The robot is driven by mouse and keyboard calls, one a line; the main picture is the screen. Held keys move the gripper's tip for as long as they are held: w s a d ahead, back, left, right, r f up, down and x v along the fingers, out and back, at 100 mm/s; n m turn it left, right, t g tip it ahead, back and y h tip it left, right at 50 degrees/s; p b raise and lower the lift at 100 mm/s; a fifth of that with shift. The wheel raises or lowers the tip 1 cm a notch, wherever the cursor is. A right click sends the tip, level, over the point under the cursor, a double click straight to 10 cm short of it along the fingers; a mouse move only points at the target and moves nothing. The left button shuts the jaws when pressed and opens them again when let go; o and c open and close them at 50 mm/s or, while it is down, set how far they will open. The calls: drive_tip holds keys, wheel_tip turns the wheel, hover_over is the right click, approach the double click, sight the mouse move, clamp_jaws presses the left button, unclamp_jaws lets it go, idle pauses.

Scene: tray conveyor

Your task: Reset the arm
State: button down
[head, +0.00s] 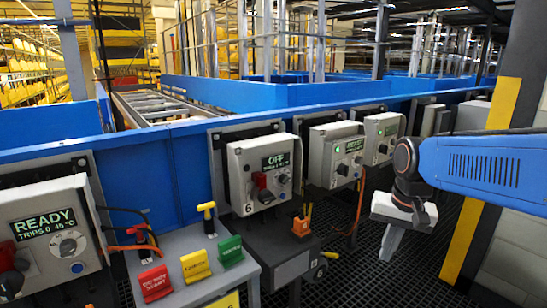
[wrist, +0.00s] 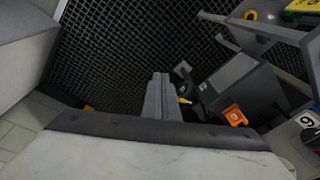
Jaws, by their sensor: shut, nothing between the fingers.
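My gripper (head: 389,247) hangs at the right of the head view, below my blue arm, with its fingers pointing down over the dark grating. It is shut and holds nothing. In the wrist view the two fingers (wrist: 160,90) lie together above the grating, touching nothing that I can see. The control box reading OFF (head: 262,172), with a red switch and a 6 below, is well to the left of my gripper. The box reading READY (head: 45,240) is at the far left.
Two more control boxes (head: 336,155) (head: 382,138) with green lights hang on the blue conveyor wall (head: 180,170). A grey stand (head: 190,262) bears red, yellow and green tags. A low dark unit with an orange block (head: 301,226) stands left of my gripper. A yellow-black post (head: 490,150) stands at right.

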drive_tip(key=s+f+n+t, duration=0.1)
drive_tip(key=s+f+n, duration=0.1)
drive_tip(key=s, duration=0.5)
drive_tip(key=s+d+f+n+t, duration=0.1)
drive_tip(key=s+f+n+t, duration=0.1)
drive_tip(key=s, duration=0.6)
drive_tip(key=shift+d+f, duration=0.25)
drive_tip(key=shift+f, duration=0.05)
drive_tip(key=shift+s, duration=0.1)
idle(0.7)
